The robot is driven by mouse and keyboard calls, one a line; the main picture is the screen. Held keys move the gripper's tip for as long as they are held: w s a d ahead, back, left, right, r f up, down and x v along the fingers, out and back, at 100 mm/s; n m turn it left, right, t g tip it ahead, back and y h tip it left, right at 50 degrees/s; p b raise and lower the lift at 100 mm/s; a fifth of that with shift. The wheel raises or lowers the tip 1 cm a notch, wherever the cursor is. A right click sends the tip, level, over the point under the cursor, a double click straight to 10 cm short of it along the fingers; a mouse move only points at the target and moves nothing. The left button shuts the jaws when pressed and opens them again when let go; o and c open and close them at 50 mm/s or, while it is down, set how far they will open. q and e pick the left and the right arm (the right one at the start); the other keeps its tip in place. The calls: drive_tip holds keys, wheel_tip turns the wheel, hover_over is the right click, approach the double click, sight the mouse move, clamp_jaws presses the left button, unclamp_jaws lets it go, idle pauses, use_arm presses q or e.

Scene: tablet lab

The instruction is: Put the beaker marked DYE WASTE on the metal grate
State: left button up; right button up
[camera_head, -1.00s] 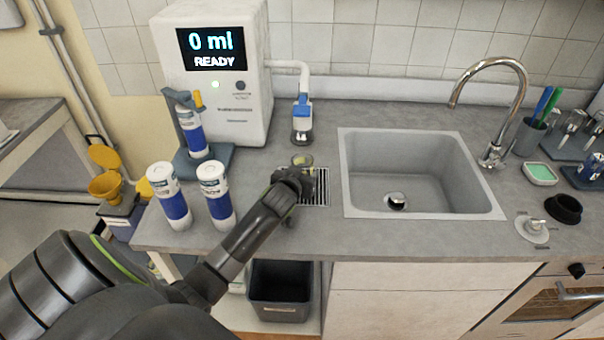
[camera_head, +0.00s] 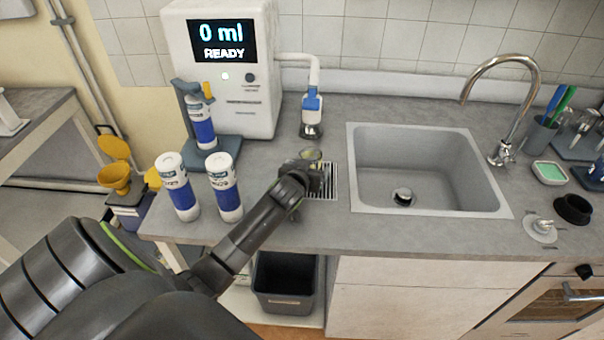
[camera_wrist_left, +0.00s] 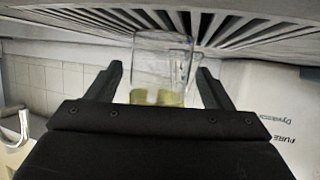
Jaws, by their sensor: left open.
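A small glass beaker (camera_head: 311,155) with yellowish content shows just behind my left gripper in the head view. In the left wrist view the clear beaker (camera_wrist_left: 160,68) stands between the spread fingers, with a yellow-green band and a pale patch; no marking is readable. My left gripper (camera_head: 312,176) is open, fingers on either side of the beaker, with a gap visible on each side. The metal grate (camera_head: 329,186) is set in the counter, partly hidden by the gripper. Slotted bars span the top of the wrist view. Whether the beaker rests on the grate is unclear. My right gripper is out of view.
Two white-and-blue bottles (camera_head: 225,190) stand left of the gripper. The dispenser (camera_head: 222,75) reads 0 ml READY, and its nozzle (camera_head: 312,110) hangs behind the grate. The sink (camera_head: 420,165) is at right. A dark bin (camera_head: 285,283) is below the counter.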

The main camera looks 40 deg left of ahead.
use_arm(q)
drive_tip(key=shift+s+d+f, duration=0.15)
drive_tip(key=shift+s, duration=0.3)
drive_tip(key=v, duration=0.7)
drive_tip(key=b+v, duration=0.1)
drive_tip(key=v, duration=0.3)
drive_tip(key=shift+r, duration=0.4)
